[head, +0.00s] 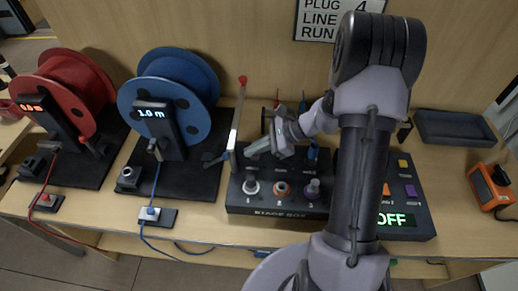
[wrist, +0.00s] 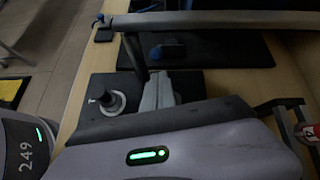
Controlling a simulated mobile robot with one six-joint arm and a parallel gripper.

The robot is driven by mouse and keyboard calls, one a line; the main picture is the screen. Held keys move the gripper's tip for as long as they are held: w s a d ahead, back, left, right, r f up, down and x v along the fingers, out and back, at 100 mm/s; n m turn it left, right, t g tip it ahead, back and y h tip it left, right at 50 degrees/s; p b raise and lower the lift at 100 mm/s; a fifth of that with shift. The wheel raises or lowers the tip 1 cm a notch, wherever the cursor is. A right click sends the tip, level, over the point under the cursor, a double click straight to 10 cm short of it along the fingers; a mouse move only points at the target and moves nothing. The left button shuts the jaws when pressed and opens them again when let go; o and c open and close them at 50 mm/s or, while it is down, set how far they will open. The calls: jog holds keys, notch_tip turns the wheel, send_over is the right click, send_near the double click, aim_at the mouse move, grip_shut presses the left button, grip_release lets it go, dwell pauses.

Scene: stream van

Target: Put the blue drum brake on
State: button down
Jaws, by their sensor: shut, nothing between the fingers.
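The blue drum (head: 170,95) stands on a black base plate (head: 190,185) left of centre in the head view. A post in front of it carries a display reading 1.0 m. A short dark blue lever (head: 213,158) sticks out at its lower right; it looks like the brake, but its setting cannot be told. In the wrist view a small blue piece (wrist: 156,52) lies beyond my fingers and may be this lever. My gripper (head: 254,150) is shut and empty, above the stage box and right of the lever, apart from it. It also shows in the wrist view (wrist: 157,90).
An upright pale rod with a red tip (head: 238,115) stands between my gripper and the blue drum. The stage box (head: 275,203) with several knobs lies below my gripper. A red drum (head: 70,90) is at far left, a tray (head: 452,127) and orange device (head: 490,186) at right.

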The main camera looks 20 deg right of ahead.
aim_at(242, 161)
jog(key=b+x, duration=0.1)
jog(key=x, duration=0.3)
jog(key=shift+w+a+f, duration=0.1)
jog(key=shift+a+f, duration=0.1)
jog(key=shift+f, duration=0.05)
jog(key=shift+w+a+r+p, duration=0.35)
jog(key=shift+a+r, duration=0.15)
jog(key=shift+r, duration=0.25)
jog(key=shift+w+a+r+p, duration=0.25)
jog(key=shift+a+r, duration=0.25)
jog(key=shift+r, duration=0.3)
jog(key=shift+s, duration=0.1)
jog(key=shift+d, duration=0.1)
jog(key=p+v, duration=0.5)
jog(key=v, duration=1.2)
jog(key=shift+r, duration=0.15)
jog(key=shift+s, duration=0.1)
